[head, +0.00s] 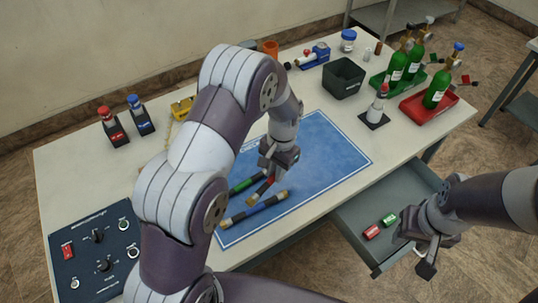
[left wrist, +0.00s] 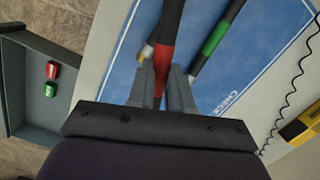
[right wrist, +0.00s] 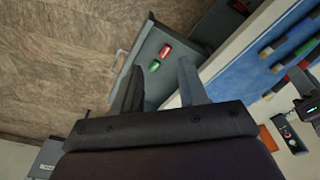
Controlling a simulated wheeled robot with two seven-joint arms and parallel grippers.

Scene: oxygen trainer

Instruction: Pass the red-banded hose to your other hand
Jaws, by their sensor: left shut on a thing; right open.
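The red-banded hose (left wrist: 167,45) is dark with a red section and sits between the fingers of my left gripper (left wrist: 160,88) in the left wrist view. In the head view my left gripper (head: 272,176) is low over the blue mat, shut on this hose (head: 262,188). I cannot tell whether the hose still touches the mat. My right gripper (head: 425,256) is open and empty, beside the open drawer and well apart from the hose. Its spread fingers (right wrist: 160,88) show in the right wrist view.
The open drawer (head: 352,226) holds a red and a green block. A control panel (head: 92,250) is at the front left. Bottles and trays stand at the back right.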

